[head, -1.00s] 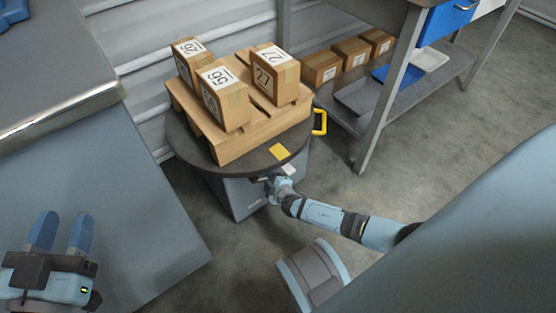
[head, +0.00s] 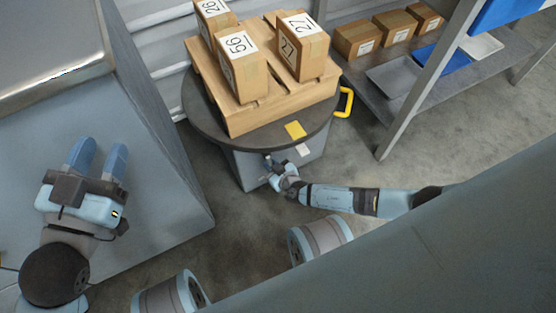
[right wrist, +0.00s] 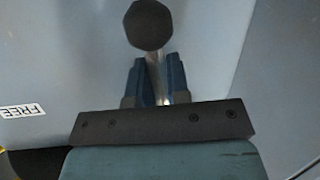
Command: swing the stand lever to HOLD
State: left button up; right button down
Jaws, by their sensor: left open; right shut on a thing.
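The stand (head: 240,163) is a grey cabinet with a round dark top (head: 203,108). Its lever (right wrist: 155,68) shows in the right wrist view as a thin rod with a round black knob (right wrist: 148,25). My right gripper (right wrist: 157,82) is shut on the rod just below the knob. A white FREE label (right wrist: 21,110) lies on the grey face to the left; no HOLD label is readable. In the head view my right gripper (head: 270,174) is at the stand's front face, and hides most of the lever. My left gripper (head: 97,158) is open and empty.
A wooden pallet (head: 240,124) with numbered boxes (head: 303,52) sits on the round top. A yellow handle (head: 345,102) sticks out at its right. A shelf rack (head: 395,105) stands at right, a grey counter (head: 150,190) at left. Floor is clear before the stand.

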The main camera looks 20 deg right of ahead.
jog(key=shift+a+m+y, duration=0.4)
jog(key=shift+a+m, duration=0.1)
jog(key=shift+m, duration=0.1)
jog(key=shift+a, duration=0.1)
jog(key=c, duration=1.1)
grip_release()
